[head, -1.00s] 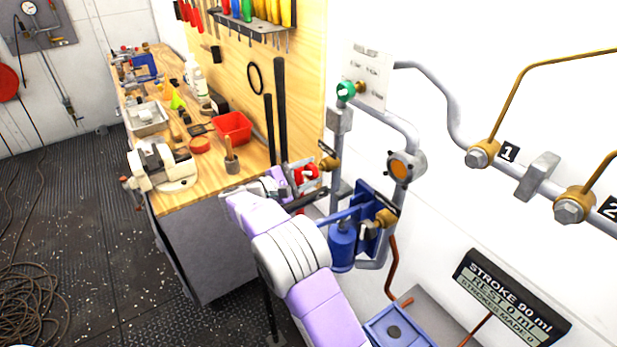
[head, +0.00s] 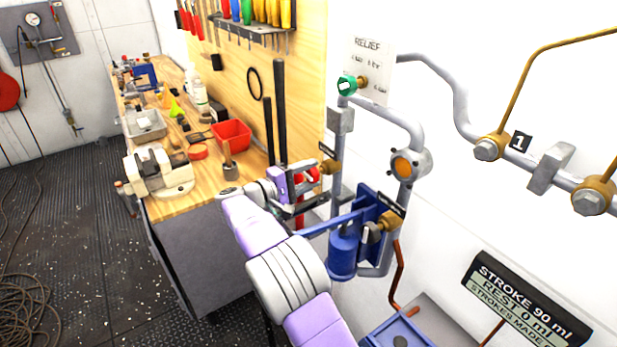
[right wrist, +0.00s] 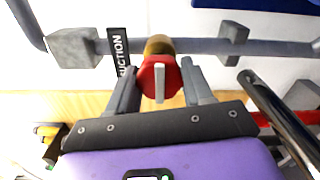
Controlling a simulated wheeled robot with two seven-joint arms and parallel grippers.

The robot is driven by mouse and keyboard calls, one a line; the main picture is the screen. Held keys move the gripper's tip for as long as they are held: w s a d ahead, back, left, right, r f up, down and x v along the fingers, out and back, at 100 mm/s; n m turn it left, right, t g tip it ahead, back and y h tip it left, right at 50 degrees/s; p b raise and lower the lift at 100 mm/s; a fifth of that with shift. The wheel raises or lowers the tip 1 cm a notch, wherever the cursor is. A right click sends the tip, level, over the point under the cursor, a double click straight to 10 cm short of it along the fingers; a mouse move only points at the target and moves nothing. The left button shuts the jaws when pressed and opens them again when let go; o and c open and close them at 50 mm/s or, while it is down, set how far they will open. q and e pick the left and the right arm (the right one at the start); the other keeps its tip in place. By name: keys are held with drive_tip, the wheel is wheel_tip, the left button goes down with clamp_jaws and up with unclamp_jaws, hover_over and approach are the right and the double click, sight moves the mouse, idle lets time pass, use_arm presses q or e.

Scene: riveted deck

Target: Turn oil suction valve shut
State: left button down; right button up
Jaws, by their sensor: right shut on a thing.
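The oil suction valve is a red handwheel (right wrist: 172,78) with a pale bar across its face, on a brass stem (right wrist: 158,46) at a grey pipe. A black label (right wrist: 119,45) ending in "UCTION" is beside it in the right wrist view. My right gripper (right wrist: 162,85) has one finger on each side of the wheel and is shut on it. In the head view the red wheel (head: 314,173) shows partly behind my right gripper (head: 298,182), with its brass body (head: 329,166) to the right. My left gripper is not in view.
A blue hand pump (head: 343,252) with a blue lever stands just right of and below my right gripper. The workbench (head: 215,175) with a red bin (head: 231,134) and vise is to the left. A green relief knob (head: 346,85) is above.

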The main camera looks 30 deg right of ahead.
idle(0.3)
drive_tip(key=o, duration=1)
drive_tip(key=shift+o, duration=0.2)
drive_tip(key=shift+a, duration=0.1)
drive_tip(key=a+p, duration=0.1)
drive_tip(key=a, duration=0.6)
drive_tip(key=shift+s+a, duration=0.2)
drive_tip(key=shift+s, duration=0.1)
